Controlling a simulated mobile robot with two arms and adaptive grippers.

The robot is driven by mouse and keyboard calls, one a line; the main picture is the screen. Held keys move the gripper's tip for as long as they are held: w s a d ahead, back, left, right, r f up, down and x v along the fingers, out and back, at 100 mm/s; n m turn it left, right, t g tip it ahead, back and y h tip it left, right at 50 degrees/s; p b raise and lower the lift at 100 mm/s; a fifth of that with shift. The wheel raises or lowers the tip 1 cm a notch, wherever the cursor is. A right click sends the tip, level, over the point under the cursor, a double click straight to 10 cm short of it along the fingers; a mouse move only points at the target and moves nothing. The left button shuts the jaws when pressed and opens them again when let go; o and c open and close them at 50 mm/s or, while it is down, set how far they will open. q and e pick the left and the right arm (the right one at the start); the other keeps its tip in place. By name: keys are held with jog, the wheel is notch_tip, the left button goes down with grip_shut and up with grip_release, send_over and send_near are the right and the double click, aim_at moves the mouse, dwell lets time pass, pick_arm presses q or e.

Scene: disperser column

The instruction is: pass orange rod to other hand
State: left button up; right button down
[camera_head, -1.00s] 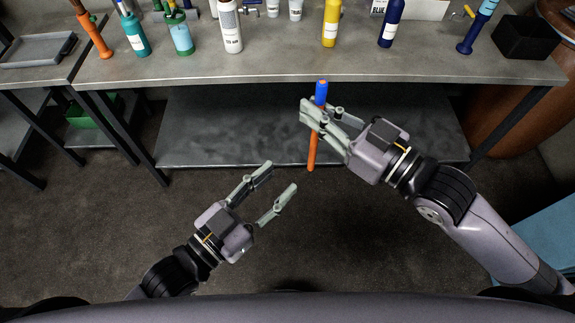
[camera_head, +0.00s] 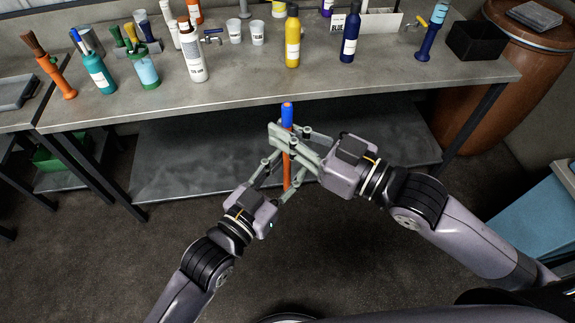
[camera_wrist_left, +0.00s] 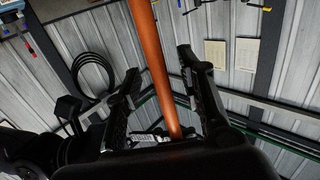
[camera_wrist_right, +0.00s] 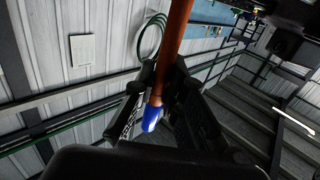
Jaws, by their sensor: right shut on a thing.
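The orange rod (camera_head: 287,172) has a blue end and stands roughly upright in front of the table. My right gripper (camera_head: 284,140) is shut on it just below the blue end. In the right wrist view the rod (camera_wrist_right: 172,45) runs between the fingers, with its blue end (camera_wrist_right: 151,118) near the palm. My left gripper (camera_head: 279,177) is open around the lower part of the rod, below the right gripper. In the left wrist view the rod (camera_wrist_left: 153,60) passes between the spread fingers, with a gap visible on both sides.
The grey table (camera_head: 240,92) is behind the grippers, with a lower shelf (camera_head: 220,155). A yellow bottle (camera_head: 292,40), a white bottle (camera_head: 191,52) and a dark blue bottle (camera_head: 350,38) stand on it. A black box (camera_head: 477,40) sits at its right end. The floor in front is clear.

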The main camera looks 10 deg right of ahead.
pick_arm(q)
grip_shut()
dwell(0.3)
pick_arm(e)
jog(key=c, duration=1.6)
grip_release()
jog(key=shift+o, duration=0.2)
